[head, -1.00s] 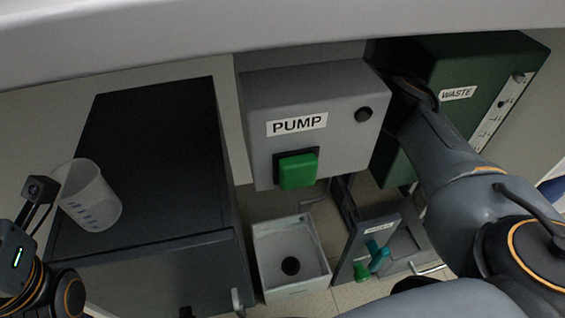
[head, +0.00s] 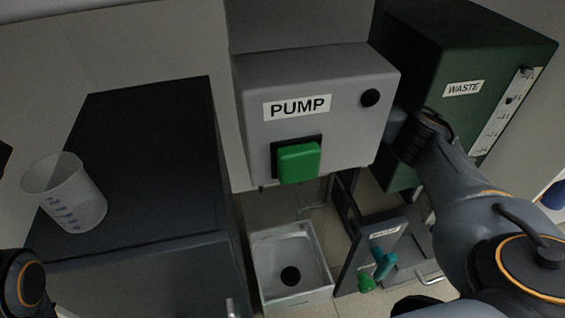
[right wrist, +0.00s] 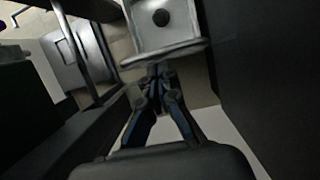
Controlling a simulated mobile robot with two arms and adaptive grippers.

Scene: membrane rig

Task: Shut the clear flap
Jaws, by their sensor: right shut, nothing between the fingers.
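I cannot make out a clear flap for certain in either view. In the right wrist view my right gripper (right wrist: 158,74) is shut and empty, its tips at the near rim of a pale basin (right wrist: 150,38) with a dark drain. In the head view my right arm reaches behind the grey pump box (head: 312,80), which hides that gripper. Of my left arm only a ringed part and a dark piece show at the left edge; the jaws cannot be read.
A clear measuring beaker (head: 72,205) stands on the dark cabinet (head: 150,150). The pump box bears a green button (head: 298,162). The pale basin also shows in the head view (head: 268,250), beside a panel with green and teal handles (head: 382,263). The green waste box (head: 440,50) stands at right.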

